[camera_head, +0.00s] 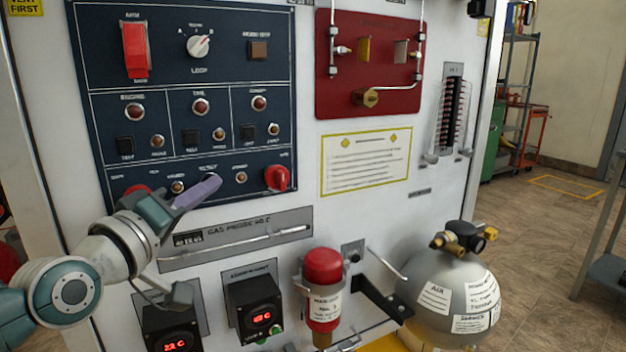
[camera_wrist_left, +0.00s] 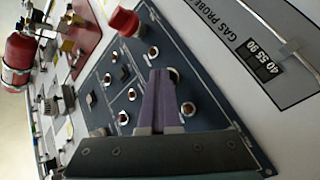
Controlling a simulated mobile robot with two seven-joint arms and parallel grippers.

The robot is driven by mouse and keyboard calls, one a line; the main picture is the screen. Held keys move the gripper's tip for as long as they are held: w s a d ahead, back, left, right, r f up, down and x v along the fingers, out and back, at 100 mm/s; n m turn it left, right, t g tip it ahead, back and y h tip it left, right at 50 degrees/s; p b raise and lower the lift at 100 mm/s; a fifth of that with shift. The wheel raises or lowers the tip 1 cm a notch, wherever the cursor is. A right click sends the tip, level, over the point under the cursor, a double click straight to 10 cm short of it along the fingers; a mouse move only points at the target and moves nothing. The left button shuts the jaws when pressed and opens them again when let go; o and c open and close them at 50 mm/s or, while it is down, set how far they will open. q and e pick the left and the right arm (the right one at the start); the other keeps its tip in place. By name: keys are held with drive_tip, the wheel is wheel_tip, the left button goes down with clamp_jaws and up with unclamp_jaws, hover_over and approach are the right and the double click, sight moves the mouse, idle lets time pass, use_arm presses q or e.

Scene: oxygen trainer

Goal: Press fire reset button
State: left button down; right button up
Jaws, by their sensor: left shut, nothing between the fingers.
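The dark blue panel (camera_head: 225,95) fills the upper left of the head view. In its bottom row, a label that seems to read RESET (camera_head: 208,168) stands just above my left gripper (camera_head: 217,180). The button under that label is hidden there by the fingertips. In the left wrist view, a round button (camera_wrist_left: 174,73) shows partly beside the tips of my left gripper (camera_wrist_left: 160,72). My purple fingers are shut with nothing between them and point at the panel. I cannot tell whether they touch the button. My right gripper is not in view.
A red knob (camera_head: 277,177) and a small round button (camera_head: 241,178) sit right of my fingertips. The gas probe plate (camera_head: 240,238) is below. A red cylinder (camera_head: 323,280) and a grey air tank (camera_head: 450,285) stand lower right.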

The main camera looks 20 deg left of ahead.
use_arm(q)
drive_tip(key=shift+r, duration=0.1)
drive_tip(key=shift+s+d+p, duration=0.55)
drive_tip(key=shift+d+p, duration=0.05)
drive_tip(key=shift+p, duration=0.05)
drive_tip(key=shift+s+d+p, duration=1.55)
drive_tip(key=shift+s+d, duration=0.05)
drive_tip(key=shift+d, duration=0.3)
